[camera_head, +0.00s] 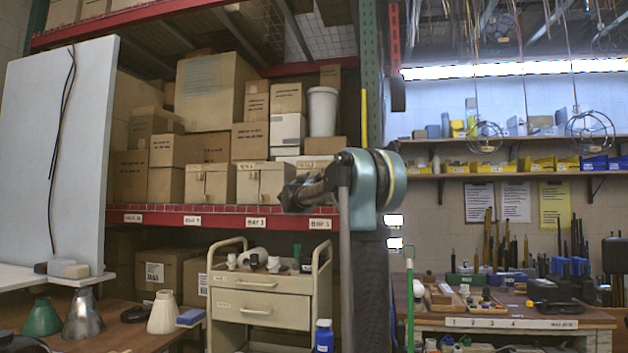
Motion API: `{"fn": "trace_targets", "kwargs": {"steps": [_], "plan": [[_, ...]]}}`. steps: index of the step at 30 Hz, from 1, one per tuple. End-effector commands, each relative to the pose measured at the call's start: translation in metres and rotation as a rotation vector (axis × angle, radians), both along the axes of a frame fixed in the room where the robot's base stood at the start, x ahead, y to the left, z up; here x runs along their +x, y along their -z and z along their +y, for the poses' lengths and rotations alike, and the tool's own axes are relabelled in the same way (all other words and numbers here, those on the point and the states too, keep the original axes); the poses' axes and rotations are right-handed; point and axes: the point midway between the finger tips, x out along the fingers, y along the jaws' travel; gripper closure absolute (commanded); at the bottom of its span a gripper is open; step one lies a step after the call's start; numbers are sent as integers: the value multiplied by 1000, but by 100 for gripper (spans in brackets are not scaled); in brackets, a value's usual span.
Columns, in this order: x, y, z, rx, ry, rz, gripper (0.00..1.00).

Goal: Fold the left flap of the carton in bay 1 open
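Small cardboard cartons stand on the red-edged shelf (225,212) above bay labels too small to read surely, so I cannot tell which is bay 1. One tan carton (210,187) stands left of a paler carton (262,187); both look closed, with small tabs at their upper fronts. My gripper (288,195) reaches in from the right at shelf height, just right of the paler carton in the picture. Its dark fingers point left and appear empty. Their gap is not clear, and whether they touch the carton cannot be told. The arm hides the shelf behind it.
Stacked boxes (203,92) and a white bucket (322,111) stand behind the cartons. A beige drawer cart (262,308) is below the shelf. A green post (371,75) rises behind my arm. A white panel (52,160) stands at left, a workbench (510,323) at right.

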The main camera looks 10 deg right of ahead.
Motion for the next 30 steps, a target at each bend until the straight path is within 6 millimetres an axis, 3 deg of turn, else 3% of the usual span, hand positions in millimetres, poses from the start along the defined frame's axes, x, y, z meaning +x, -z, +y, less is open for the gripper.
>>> {"fn": "trace_targets", "kwargs": {"steps": [9, 23, 27, 30], "plan": [[37, -18, -18, 0, 0, 0, 76], [46, -22, -23, 0, 0, -1, 76], [46, -22, -23, 0, 0, 0, 100], [46, -22, -23, 0, 0, 0, 100]]}}
